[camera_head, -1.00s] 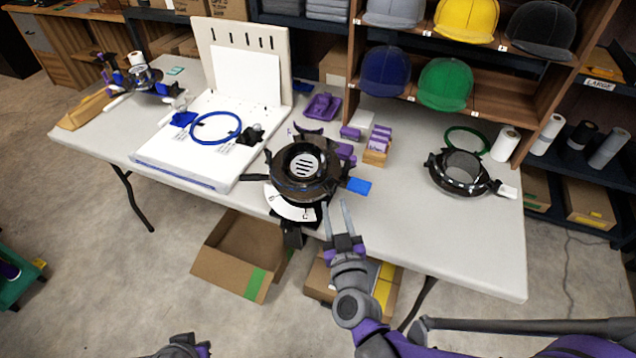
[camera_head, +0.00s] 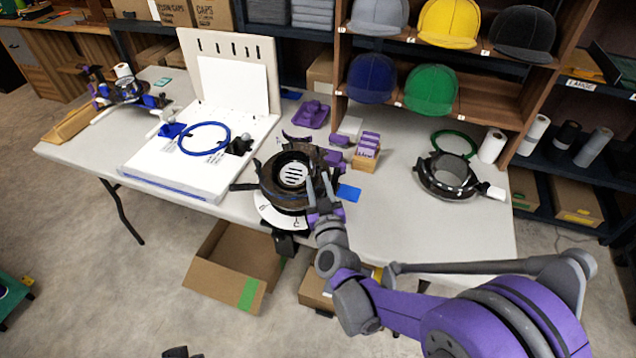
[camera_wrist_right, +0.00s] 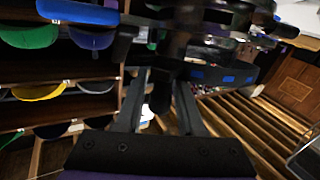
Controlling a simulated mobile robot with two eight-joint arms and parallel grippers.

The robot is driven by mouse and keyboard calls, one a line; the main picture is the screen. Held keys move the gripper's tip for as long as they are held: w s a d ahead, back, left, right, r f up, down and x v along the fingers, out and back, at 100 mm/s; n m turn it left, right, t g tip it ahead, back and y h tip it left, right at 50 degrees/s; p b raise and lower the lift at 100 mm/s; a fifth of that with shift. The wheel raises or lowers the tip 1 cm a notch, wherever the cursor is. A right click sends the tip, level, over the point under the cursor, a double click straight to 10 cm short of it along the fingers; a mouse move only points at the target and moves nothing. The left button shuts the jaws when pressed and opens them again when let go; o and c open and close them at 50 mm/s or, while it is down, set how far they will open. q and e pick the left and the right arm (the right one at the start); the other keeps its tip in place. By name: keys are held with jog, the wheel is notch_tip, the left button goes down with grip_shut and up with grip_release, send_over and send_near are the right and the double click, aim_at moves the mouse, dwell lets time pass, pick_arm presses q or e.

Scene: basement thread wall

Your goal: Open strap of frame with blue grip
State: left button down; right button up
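The frame with the blue grip is a round black cap frame (camera_head: 285,170) at the table's front edge, on a stand with a white marked dial plate. Its blue grip (camera_head: 348,192) sticks out to the right; a blue bar (camera_wrist_right: 78,12), apparently this grip, shows at the top left of the right wrist view. My right gripper (camera_head: 319,186) is at the frame's right side, beside the grip. In the right wrist view its fingers (camera_wrist_right: 160,85) are apart, with a dark part between or behind them; contact is unclear. My left gripper (camera_head: 180,353) barely shows at the bottom edge.
Another round frame with a white grip (camera_head: 447,177) lies on the right of the table (camera_head: 400,225). A white board with a blue hoop (camera_head: 204,138) is on the left. Purple clips in a wooden block (camera_head: 366,153) stand behind the frame. An open carton (camera_head: 230,268) is below.

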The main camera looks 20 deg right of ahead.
grip_shut()
dwell(1.3)
